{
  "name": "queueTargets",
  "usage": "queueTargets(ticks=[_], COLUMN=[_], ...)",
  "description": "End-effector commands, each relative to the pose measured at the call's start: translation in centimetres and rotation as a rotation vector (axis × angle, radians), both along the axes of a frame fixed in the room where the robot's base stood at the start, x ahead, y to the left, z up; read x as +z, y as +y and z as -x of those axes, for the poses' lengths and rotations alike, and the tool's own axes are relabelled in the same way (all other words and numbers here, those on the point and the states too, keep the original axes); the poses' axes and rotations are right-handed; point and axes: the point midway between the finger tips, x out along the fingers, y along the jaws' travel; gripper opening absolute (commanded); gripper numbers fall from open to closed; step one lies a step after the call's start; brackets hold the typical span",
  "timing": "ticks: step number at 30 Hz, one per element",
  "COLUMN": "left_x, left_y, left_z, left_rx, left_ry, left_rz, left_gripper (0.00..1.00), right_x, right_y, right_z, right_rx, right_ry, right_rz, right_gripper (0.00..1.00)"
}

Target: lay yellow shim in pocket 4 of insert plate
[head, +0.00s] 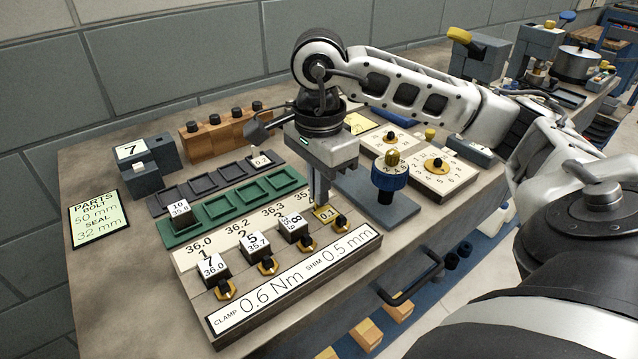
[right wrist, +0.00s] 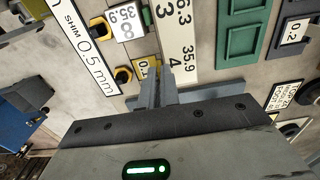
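The yellow shim (head: 327,213), marked 0.1, is at pocket 4 of the insert plate (head: 210,308), by the fourth clamp knob. It looks flat; whether it touches the pocket floor I cannot tell. My right gripper (head: 321,200) points down at its back edge, fingers close together, apparently shut on the shim's grip, which the fingers hide. The right wrist view shows the fingers (right wrist: 160,85) beside the partly covered yellow shim (right wrist: 143,68). White-topped blocks numbered 7 (head: 211,262), 5 (head: 255,240) and 8 (head: 293,225) sit in pockets 1 to 3. My left gripper is out of view.
Behind the plate are a green tray (head: 190,228) with one block and a dark tray (head: 161,203) holding a 0.2 shim (head: 261,160). A blue dial tool (head: 390,176) stands close to the right of my gripper. Cream dial boards (head: 460,183) lie farther right.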

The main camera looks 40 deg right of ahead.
Motion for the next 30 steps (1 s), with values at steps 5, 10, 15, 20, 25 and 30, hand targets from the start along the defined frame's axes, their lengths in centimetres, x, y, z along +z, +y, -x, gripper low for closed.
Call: queueTargets(ticks=[5, 10, 15, 20, 25, 30], left_x=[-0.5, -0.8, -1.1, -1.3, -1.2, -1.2], left_y=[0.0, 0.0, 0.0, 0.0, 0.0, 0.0], left_z=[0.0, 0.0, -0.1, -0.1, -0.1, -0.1], left_rx=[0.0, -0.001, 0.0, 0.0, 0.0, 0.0], left_ry=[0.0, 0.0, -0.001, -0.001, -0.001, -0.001], left_rz=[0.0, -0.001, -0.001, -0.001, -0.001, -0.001], left_gripper=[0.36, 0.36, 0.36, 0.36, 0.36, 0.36], right_x=[-0.5, -0.8, -1.2, -1.3, -1.3, -1.3], right_y=[0.0, 0.0, 0.0, 0.0, 0.0, 0.0], right_z=[0.0, 0.0, 0.0, 0.0, 0.0, 0.0], right_rx=[0.0, 0.0, 0.0, 0.0, 0.0, 0.0], right_ry=[0.0, 0.0, 0.0, 0.0, 0.0, 0.0], right_rz=[0.0, 0.0, 0.0, 0.0, 0.0, 0.0], right_gripper=[0.0, 0.0, 0.0, 0.0, 0.0, 0.29])
